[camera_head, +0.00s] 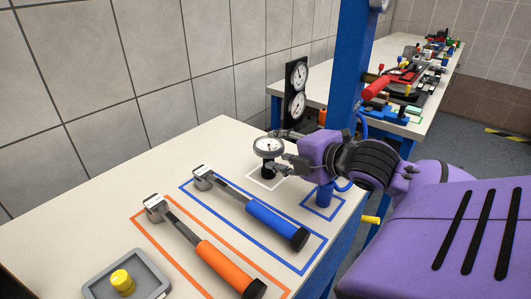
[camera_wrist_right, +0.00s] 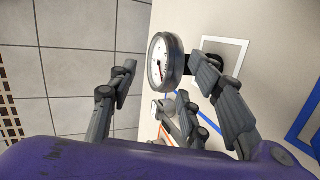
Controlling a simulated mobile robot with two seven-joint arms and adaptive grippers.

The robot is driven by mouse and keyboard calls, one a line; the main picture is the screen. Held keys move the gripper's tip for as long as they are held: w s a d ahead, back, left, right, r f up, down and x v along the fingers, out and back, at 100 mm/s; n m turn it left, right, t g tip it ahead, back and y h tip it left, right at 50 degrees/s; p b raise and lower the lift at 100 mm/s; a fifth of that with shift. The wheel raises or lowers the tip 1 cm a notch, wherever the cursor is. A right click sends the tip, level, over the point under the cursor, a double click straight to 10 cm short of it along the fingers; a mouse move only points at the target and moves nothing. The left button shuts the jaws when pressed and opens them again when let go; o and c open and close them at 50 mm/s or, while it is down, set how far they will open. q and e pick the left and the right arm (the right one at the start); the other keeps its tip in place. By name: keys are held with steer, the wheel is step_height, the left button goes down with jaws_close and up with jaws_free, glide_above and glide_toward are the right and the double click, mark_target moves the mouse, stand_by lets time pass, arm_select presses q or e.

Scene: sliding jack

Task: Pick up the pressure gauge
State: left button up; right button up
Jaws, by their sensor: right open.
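The pressure gauge (camera_head: 268,147) has a round white dial with a metal rim on a dark base. It stands upright at a white outlined square on the table. In the right wrist view its dial (camera_wrist_right: 162,62) is close to the fingers on the right, with a gap to the finger on the left. My right gripper (camera_head: 278,151) is open, its fingers reaching around the gauge from the right. Whether a finger touches the gauge cannot be told. The gripper also shows in the wrist view (camera_wrist_right: 163,72). My left gripper is not in view.
A blue-handled hammer (camera_head: 268,218) and an orange-handled hammer (camera_head: 216,262) lie in outlined areas nearer. A grey tray (camera_head: 93,293) holds a yellow piece. A blue post (camera_head: 350,70) and two black-mounted gauges (camera_head: 297,90) stand behind. A cluttered second table (camera_head: 330,70) is farther back.

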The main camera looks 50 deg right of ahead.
mark_target(270, 146)
steer(key=shift+w+f, duration=0.15)
steer(key=shift+w, duration=0.3)
steer(key=x, duration=0.3)
steer(key=shift+w+d+f, duration=0.2)
steer(key=shift+w, duration=0.05)
steer(key=shift+w+d+f, duration=0.1)
steer(key=shift+w+f, duration=0.1)
steer(key=shift+w, duration=0.3)
steer(key=c, duration=1)
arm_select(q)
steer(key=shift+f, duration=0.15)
arm_select(e)
jaws_close()
